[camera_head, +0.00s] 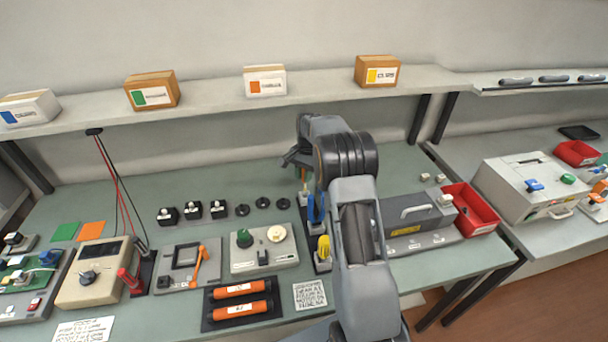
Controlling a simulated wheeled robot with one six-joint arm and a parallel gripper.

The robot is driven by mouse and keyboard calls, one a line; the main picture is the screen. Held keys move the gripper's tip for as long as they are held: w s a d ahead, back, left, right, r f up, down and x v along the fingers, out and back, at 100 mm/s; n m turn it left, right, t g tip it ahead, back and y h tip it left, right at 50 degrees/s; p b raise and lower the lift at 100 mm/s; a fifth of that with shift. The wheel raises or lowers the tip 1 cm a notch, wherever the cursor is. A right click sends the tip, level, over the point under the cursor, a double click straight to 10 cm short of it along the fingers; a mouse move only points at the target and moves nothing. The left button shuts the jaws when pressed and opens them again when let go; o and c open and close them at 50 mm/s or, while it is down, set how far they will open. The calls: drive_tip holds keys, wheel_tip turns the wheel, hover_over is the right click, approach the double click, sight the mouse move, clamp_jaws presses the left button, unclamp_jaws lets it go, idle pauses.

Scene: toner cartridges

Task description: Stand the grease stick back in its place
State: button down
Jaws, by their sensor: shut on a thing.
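My gripper (297,161) is above the back part of the bench, at the left of my arm. It is shut on a slim orange-brown stick (303,174), most likely the grease stick, which points down below the jaws. Most of the stick is hidden by the gripper and arm. A narrow dark rack (322,266) stands on the bench in front of it, left of my forearm. A blue-handled thing (317,208) and a yellow-handled thing (323,246) stand upright in the rack. I cannot tell whether the stick touches the rack.
Left of the rack is a grey panel with knobs (264,257); in front, two orange cartridges lie in a black tray (275,317). A grey box with a handle (412,222) and a red bin (472,208) are right of my arm. Green bench is clear at the back.

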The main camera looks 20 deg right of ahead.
drive_tip(key=shift+f, duration=0.2)
drive_tip(key=shift+f+b, duration=1.25)
drive_tip(key=shift+f, duration=0.85)
drive_tip(key=shift+f+b, duration=0.3)
drive_tip(key=shift+f, duration=0.45)
idle(0.7)
drive_tip(key=c, duration=0.9)
unclamp_jaws()
drive_tip(key=shift+r, duration=0.1)
drive_tip(key=shift+w+d+r, duration=0.2)
drive_tip(key=shift+d+r, duration=0.1)
drive_tip(key=shift+r, duration=1.95)
drive_tip(key=shift+w+d+r, duration=0.25)
drive_tip(key=shift+d+r, duration=0.1)
drive_tip(key=shift+r, duration=1.9)
drive_tip(key=shift+w+d+r, duration=0.2)
drive_tip(key=shift+d+r, duration=0.1)
drive_tip(key=shift+r, duration=1.95)
